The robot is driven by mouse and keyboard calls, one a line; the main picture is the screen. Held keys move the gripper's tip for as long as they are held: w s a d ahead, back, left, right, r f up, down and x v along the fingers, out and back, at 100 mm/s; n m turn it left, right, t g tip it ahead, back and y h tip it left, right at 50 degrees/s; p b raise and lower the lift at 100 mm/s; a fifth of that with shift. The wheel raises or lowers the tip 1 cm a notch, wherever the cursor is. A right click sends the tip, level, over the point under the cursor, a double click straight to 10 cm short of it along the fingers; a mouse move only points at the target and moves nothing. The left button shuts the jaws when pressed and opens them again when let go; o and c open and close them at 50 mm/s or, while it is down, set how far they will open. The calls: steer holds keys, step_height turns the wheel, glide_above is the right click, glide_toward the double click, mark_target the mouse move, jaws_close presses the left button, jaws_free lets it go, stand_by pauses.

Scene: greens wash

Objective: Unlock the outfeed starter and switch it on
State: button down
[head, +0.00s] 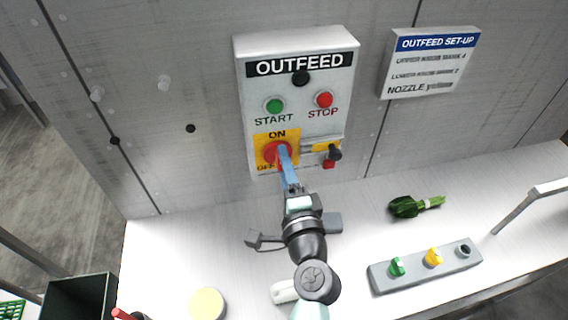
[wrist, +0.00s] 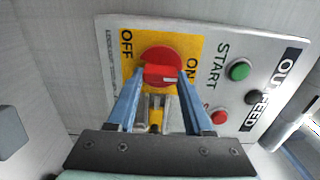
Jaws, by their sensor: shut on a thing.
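The outfeed starter box (head: 246,97) is fixed to the grey wall. Its red rotary switch (head: 270,148) sits on a yellow plate marked ON at the top and OFF at the lower left. My gripper (wrist: 160,76) is shut on the switch's raised bar, one blue finger on each side. In the wrist view the red switch (wrist: 158,55) has a pale mark on the bar, apparently on the ON side. Right of the switch are a metal latch (head: 318,146), a black knob (head: 335,153) and a small red piece (head: 329,165). In the head view my fingers partly hide the switch.
A green START button (head: 274,105) and a red STOP button (head: 324,99) sit above the switch. A set-up sign (head: 431,62) hangs to the right. A nozzle block (head: 425,268) and a green leafy bundle (head: 416,205) lie on the white counter (head: 180,245).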

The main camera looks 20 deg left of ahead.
stand_by(0.3)
steer(key=shift+c, duration=1.5)
jaws_free()
steer(key=b+v, duration=0.4)
steer(key=v, duration=0.9)
